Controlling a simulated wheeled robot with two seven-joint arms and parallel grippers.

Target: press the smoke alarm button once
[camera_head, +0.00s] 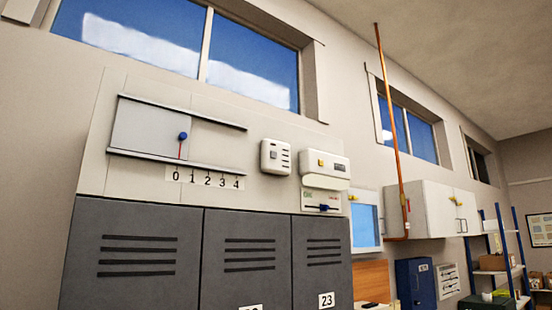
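Two white wall devices are mounted side by side on the pale panel above the lockers. The left device (276,157) has a grey square button (273,155) and dark slots on its right side. The right device (325,163) has a yellow button (320,162) and a small dark display. No readable label tells which of them is the smoke alarm. Neither of my grippers is in view.
Grey lockers (135,225) stand below the panel (150,185). A sliding plate (150,128) with a blue knob and a 0–4 scale is at left. A blue-handled slider unit (321,203) sits below the right device. An orange pipe (395,130) and white cabinets (430,210) are farther right.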

